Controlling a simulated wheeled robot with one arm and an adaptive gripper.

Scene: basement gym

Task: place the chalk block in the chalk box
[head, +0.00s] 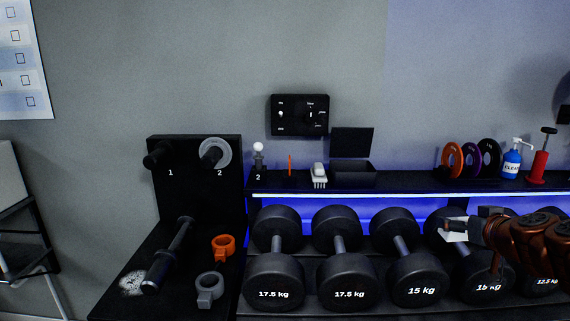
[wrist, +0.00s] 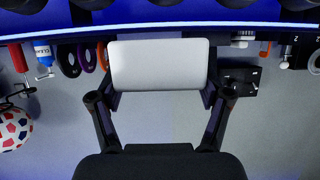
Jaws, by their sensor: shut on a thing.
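The white chalk block (wrist: 160,65) is held between the two fingers of my gripper (wrist: 160,85) in the wrist view. In the head view my gripper (head: 470,230) is at the right, in front of the dumbbells, with a pale part of the chalk block (head: 454,236) showing at its tip. The chalk box (head: 353,180) is a black box on the top shelf, left of my gripper, with its lid (head: 352,142) standing open at the back. Its inside is dark and I cannot see what it holds. My gripper is apart from the box.
A white brush (head: 319,176) stands just left of the box. Coloured discs (head: 453,160), a blue cleaner bottle (head: 512,160) and a red pump (head: 540,158) stand to the right. The shelf (head: 408,181) between box and discs is clear. Dumbbells (head: 349,280) fill the rack below.

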